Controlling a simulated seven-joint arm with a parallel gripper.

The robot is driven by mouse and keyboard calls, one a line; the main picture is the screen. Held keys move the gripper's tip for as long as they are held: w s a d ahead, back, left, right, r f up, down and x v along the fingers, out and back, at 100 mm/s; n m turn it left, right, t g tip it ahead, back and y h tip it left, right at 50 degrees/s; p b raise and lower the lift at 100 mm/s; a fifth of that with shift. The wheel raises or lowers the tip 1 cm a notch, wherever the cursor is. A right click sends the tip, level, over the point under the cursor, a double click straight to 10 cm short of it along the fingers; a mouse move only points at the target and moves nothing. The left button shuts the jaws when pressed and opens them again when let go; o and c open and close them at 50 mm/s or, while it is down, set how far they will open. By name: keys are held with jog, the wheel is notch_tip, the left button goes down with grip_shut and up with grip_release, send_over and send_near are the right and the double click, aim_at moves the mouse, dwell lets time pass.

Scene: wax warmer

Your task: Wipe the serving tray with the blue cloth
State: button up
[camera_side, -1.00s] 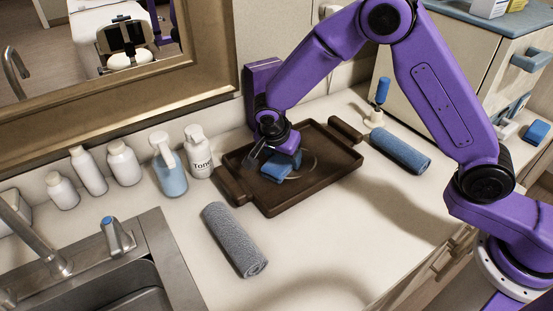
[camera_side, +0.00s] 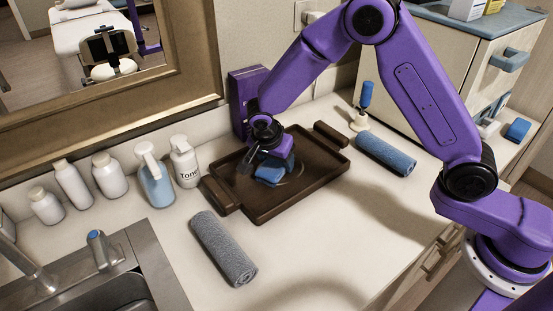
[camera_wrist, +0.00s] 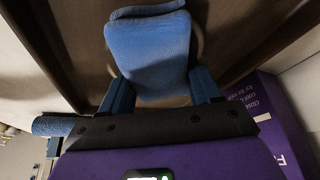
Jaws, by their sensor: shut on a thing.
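The brown serving tray (camera_side: 310,196) lies on the white counter, with a raised handle at each end. My gripper (camera_side: 270,163) is over the tray, left of its middle. It is shut on the folded blue cloth (camera_side: 270,176), which is down at the tray's floor. A pale curved mark (camera_side: 297,172) shows on the tray beside the cloth. In the wrist view the blue cloth (camera_wrist: 150,50) sits between the two blue fingers of my gripper (camera_wrist: 160,92), with the brown tray floor (camera_wrist: 230,40) around it. The cloth hides the floor under it.
A grey rolled towel (camera_side: 223,248) lies in front of the tray, and a blue rolled towel (camera_side: 386,155) lies to its right. Several bottles (camera_side: 110,174) stand left along the wall. A blue-handled tool (camera_side: 366,97) stands behind. A sink (camera_side: 125,280) is at the lower left.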

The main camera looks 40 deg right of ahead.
aim_at(308, 151)
jog(key=shift+w+d+r, duration=0.1)
jog(key=shift+w+d, duration=0.05)
jog(key=shift+d, duration=5.15)
jog(key=shift+a, duration=0.2)
jog(key=shift+a, duration=2.7)
jog(key=shift+s+a, duration=0.2)
jog(key=shift+a, duration=2.7)
